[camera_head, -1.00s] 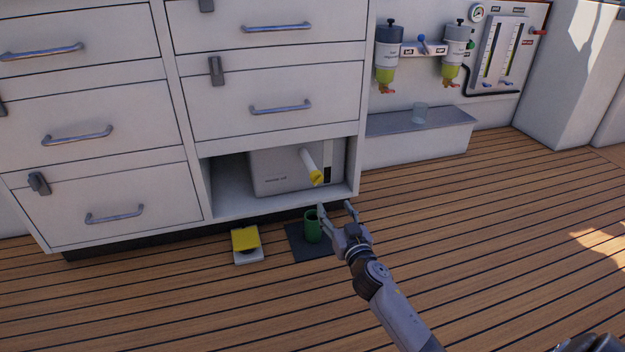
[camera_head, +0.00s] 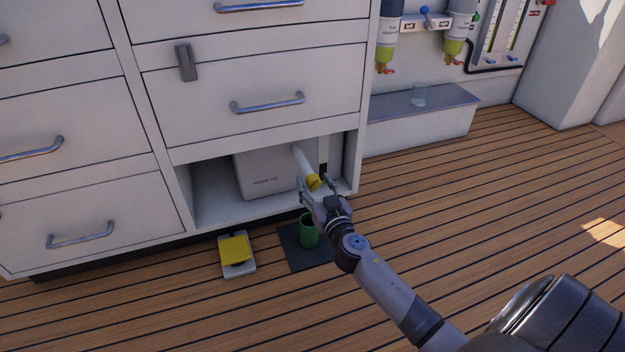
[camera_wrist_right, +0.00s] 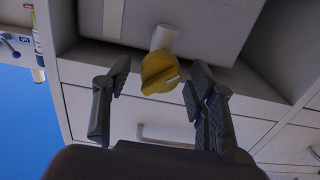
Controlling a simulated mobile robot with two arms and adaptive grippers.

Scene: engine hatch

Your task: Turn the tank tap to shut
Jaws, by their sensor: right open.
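The tank tap is a yellow knob (camera_head: 313,183) on the end of a white spout that sticks out of a grey-white tank (camera_head: 262,174) in the open bay under the drawers. My right gripper (camera_head: 318,186) is open at the knob, with a finger on either side of it in the head view. In the right wrist view the yellow knob (camera_wrist_right: 160,73) sits between and just beyond the open fingertips (camera_wrist_right: 156,78), with gaps visible beside it. The knob is partly hidden by the gripper in the head view. My left gripper is not in view.
A green cup (camera_head: 308,231) stands on a dark mat (camera_head: 300,258) below the tap. A yellow-topped pedal (camera_head: 236,252) lies to its left. The bay's side panel (camera_head: 353,160) is close on the right. Open deck lies in front.

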